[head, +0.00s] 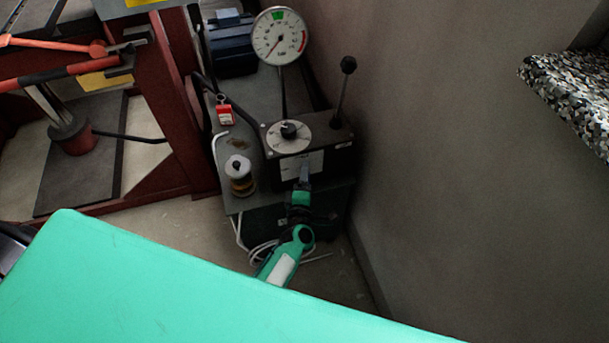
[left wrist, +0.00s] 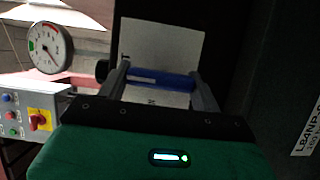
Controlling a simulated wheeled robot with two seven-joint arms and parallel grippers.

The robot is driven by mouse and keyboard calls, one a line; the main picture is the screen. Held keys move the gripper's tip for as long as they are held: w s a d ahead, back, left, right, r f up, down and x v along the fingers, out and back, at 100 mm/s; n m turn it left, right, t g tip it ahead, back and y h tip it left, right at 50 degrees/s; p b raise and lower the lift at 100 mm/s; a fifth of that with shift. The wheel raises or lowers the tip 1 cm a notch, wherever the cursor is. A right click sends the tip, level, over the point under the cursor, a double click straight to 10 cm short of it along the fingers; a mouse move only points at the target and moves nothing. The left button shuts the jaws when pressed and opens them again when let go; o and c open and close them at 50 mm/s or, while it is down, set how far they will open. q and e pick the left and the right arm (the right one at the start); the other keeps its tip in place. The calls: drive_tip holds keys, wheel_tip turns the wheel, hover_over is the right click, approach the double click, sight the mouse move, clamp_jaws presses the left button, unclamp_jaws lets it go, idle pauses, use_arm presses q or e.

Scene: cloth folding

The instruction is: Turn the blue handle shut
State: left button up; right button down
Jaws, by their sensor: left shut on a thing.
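The blue handle (left wrist: 165,79) is a short blue bar in the left wrist view, in front of a white label on a dark surface. My left gripper (left wrist: 161,88) is shut on it, one grey finger at each end of the visible bar. In the head view my left gripper (head: 305,172) is at the front of a black box (head: 335,150), just below its white label; the blue handle cannot be made out there. My right gripper is in neither view.
A round gauge (head: 281,36) stands behind the box, and a black-knobbed lever (head: 343,90) rises from it. A red-framed press (head: 165,90) is at left, a wall (head: 440,150) at right. A control panel (left wrist: 25,115) with a red switch shows in the left wrist view.

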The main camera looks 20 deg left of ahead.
use_arm(q)
drive_tip(key=shift+f, duration=0.1)
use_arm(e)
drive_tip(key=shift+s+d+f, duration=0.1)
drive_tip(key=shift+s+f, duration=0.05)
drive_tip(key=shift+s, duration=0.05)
use_arm(q)
drive_tip(key=o, duration=1)
drive_tip(key=b+v, duration=0.1)
drive_tip(key=v, duration=1.3)
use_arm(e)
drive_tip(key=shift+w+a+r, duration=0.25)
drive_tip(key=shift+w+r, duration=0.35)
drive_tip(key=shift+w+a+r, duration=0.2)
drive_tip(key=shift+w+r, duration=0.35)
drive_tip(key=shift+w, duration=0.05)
